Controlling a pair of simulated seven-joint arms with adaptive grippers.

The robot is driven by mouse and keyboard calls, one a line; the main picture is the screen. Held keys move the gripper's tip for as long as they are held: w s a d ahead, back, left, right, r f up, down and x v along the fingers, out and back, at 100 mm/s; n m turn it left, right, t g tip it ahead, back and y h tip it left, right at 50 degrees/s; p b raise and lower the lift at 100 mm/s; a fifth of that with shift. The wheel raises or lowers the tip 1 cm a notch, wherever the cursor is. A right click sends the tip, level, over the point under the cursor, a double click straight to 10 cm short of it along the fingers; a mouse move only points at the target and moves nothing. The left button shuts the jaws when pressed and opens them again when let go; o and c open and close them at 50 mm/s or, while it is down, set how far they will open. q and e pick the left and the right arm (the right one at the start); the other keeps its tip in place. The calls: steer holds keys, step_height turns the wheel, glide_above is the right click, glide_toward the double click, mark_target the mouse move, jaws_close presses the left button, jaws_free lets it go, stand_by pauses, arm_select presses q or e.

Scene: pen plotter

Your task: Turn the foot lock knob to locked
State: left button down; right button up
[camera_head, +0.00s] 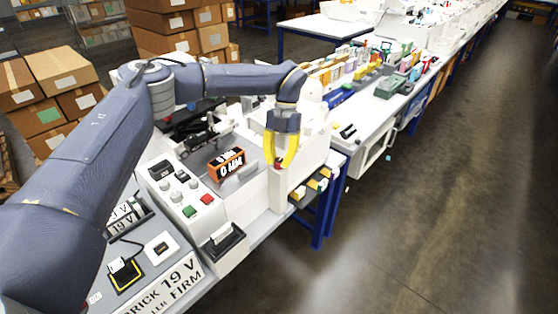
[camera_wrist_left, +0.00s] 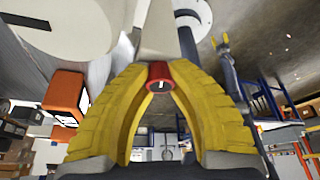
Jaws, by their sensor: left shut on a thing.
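The foot lock knob (camera_wrist_left: 158,74) is a small red cylinder with a white mark on its dark end face. In the left wrist view it sits between the yellow fingertips of my left gripper (camera_wrist_left: 160,82), which is shut on it. In the head view my left gripper (camera_head: 278,166) points down at the front right corner of the white plotter (camera_head: 247,194). Only a bit of red shows between its tips there. Which way the knob is turned is hard to read.
An orange display (camera_head: 226,164) and a control panel (camera_head: 180,196) with knobs, a green button and a red button are left of the gripper. Small coloured pieces (camera_head: 312,186) lie low on the right. Another bench (camera_head: 345,120) stands behind; the aisle floor (camera_head: 440,210) is clear.

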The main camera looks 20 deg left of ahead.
arm_select(q)
steer(key=shift+m+y, duration=0.5)
steer(key=shift+m, duration=0.7)
steer(key=c, duration=1.1)
jaws_free()
steer(key=v, duration=1.2)
steer(key=shift+d, duration=0.1)
